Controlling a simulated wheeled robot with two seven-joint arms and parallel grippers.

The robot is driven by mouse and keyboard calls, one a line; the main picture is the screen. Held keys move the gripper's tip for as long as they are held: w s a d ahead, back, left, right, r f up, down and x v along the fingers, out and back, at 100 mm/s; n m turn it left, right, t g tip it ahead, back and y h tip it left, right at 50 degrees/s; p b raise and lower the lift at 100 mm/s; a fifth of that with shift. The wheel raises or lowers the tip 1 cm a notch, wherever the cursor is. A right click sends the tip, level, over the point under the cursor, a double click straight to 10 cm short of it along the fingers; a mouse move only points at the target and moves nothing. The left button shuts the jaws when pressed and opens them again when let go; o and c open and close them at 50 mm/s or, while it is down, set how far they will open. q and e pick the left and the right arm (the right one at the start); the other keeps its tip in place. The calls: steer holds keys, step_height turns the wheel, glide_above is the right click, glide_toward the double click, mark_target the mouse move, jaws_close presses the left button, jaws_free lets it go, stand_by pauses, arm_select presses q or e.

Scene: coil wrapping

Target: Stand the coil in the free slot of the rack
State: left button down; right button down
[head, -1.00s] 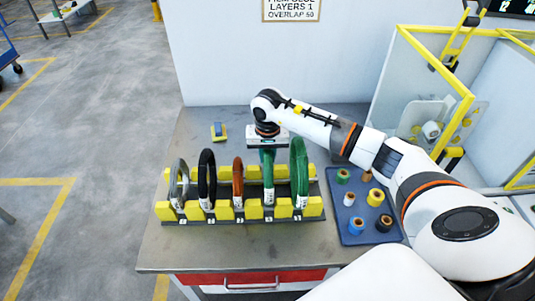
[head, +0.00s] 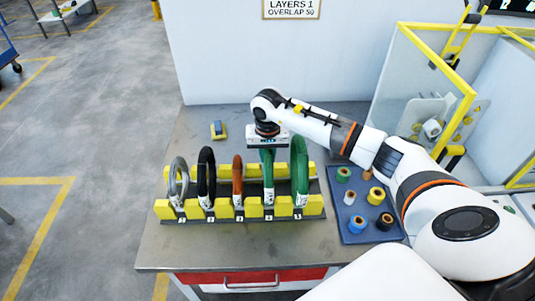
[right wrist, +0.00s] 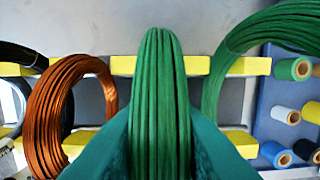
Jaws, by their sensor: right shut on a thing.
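My right gripper (head: 268,146) is above the rack and shut on the top of a green coil (head: 268,168). The coil stands upright, with its lower part between yellow blocks at the fourth place from the left of the rack (head: 254,207). Whether it rests on the rack's base cannot be told. In the right wrist view, the green coil (right wrist: 158,85) runs upright between teal fingers (right wrist: 158,145). My left gripper is not in view.
Grey, black and orange coils (head: 238,176) stand to its left. A larger green coil (head: 300,170) stands close on its right. A blue tray (head: 347,228) with several spools lies right of the rack. The table front is clear.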

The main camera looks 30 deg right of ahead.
steer(key=shift+f, duration=0.1)
steer(key=c, duration=1.2)
jaws_free()
steer(key=shift+c, duration=0.2)
steer(key=shift+o, duration=0.5)
steer(key=shift+s+f, duration=0.1)
steer(key=r+b, duration=0.1)
steer(key=r, duration=0.2)
steer(key=r+b, duration=0.1)
steer(key=r, duration=0.3)
steer(key=r+b, duration=0.1)
steer(key=r, duration=0.3)
steer(key=shift+s+a+r+b, duration=0.1)
steer(key=shift+s+a+b, duration=0.2)
steer(key=shift+s+b, duration=0.05)
steer(key=shift+s+r, duration=0.1)
steer(key=shift+r, duration=0.4)
